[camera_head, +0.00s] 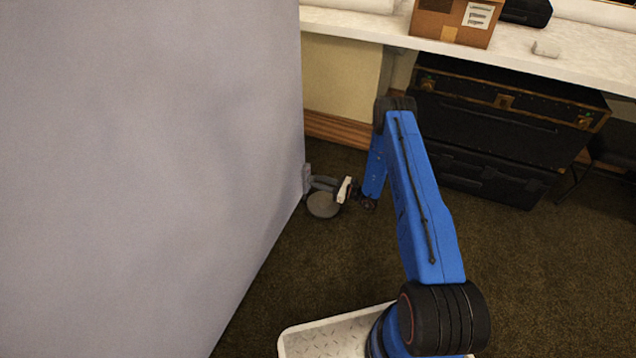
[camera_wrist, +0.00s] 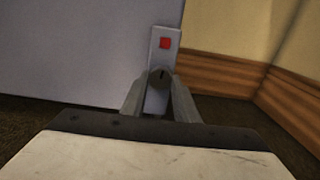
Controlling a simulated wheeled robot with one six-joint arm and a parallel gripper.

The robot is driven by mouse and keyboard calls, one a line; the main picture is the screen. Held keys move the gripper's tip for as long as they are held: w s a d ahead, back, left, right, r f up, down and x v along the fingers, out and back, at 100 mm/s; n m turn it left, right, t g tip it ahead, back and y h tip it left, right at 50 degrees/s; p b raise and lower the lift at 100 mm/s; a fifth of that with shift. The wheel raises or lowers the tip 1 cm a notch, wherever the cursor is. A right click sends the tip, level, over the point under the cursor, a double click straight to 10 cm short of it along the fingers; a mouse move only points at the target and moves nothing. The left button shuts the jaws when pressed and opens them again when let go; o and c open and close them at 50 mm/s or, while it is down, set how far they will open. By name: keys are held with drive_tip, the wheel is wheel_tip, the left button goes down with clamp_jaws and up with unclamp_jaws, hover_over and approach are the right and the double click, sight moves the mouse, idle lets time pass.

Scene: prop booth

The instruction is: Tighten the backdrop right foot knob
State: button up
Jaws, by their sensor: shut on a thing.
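The grey backdrop (camera_head: 150,170) fills the left of the head view; it also shows in the wrist view (camera_wrist: 70,50). The grey knob (camera_wrist: 157,92), with a dark mark on top, is in front of that plate. My gripper (camera_head: 325,184) reaches in from the right above the round base. In the wrist view its fingers (camera_wrist: 157,97) are shut on the knob from both sides.
A white counter (camera_head: 350,25) with a cardboard box (camera_head: 455,20) runs along the back. Black trunks (camera_head: 490,125) stand under it at the right. A wooden baseboard (camera_head: 335,128) lines the wall behind the foot. Brown carpet (camera_head: 540,270) is clear at the lower right.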

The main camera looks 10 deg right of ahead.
drive_tip(key=shift+m, duration=0.3)
drive_tip(key=m, duration=0.4)
drive_tip(key=shift+m, duration=0.3)
drive_tip(key=m, duration=0.5)
drive_tip(key=shift+s, duration=0.1)
drive_tip(key=m, duration=0.5)
drive_tip(key=shift+m, duration=0.4)
drive_tip(key=shift+d+m, duration=0.1)
drive_tip(key=shift+m, duration=2.1)
drive_tip(key=o, duration=1.1)
drive_tip(key=shift+c, duration=0.2)
drive_tip(key=v, duration=1.7)
